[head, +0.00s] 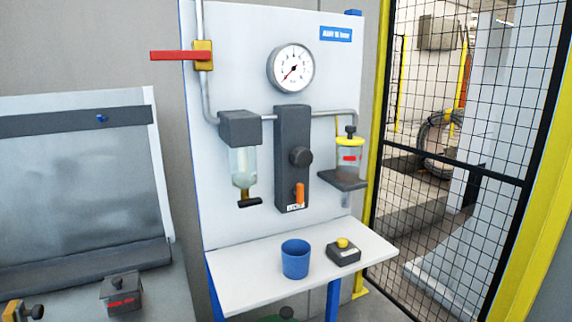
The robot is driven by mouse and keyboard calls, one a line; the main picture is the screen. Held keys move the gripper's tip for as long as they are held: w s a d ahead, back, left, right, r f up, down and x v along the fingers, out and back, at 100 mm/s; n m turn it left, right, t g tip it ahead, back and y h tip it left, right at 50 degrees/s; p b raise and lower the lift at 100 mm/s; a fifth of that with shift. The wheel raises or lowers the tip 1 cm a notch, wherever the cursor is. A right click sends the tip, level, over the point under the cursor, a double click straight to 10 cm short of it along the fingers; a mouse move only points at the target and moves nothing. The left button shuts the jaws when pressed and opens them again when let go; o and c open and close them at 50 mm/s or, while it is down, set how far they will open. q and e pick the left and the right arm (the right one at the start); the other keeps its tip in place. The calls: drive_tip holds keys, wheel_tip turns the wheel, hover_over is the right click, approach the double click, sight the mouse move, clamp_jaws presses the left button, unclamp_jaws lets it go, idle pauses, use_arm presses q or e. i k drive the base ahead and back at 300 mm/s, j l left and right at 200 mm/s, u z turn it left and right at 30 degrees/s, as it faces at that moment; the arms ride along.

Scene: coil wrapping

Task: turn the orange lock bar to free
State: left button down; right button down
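The orange lock bar (300,193) stands upright at the lower front of the dark regulator block (290,155) on the white panel. A small white label (294,207) sits just below it, too small to read. A round dark knob (301,157) sticks out of the block above the bar. Neither of my grippers shows in the head view.
A pressure gauge (291,68) is above the block. A red lever (180,55) juts left from the pipe. A filter bowl (243,168) hangs left, a yellow-topped bowl (349,160) right. A blue cup (295,259) and button box (343,252) stand on the white shelf (240,290).

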sight(299, 191)
drive_tip(key=z, duration=0.4)
drive_tip(key=k+j+z, duration=0.1)
drive_tip(key=z, duration=0.7)
drive_tip(key=k+z, duration=0.1)
drive_tip(key=z, duration=0.3)
drive_tip(key=k, duration=0.35)
drive_tip(key=i+j, duration=0.1)
drive_tip(key=j, duration=0.1)
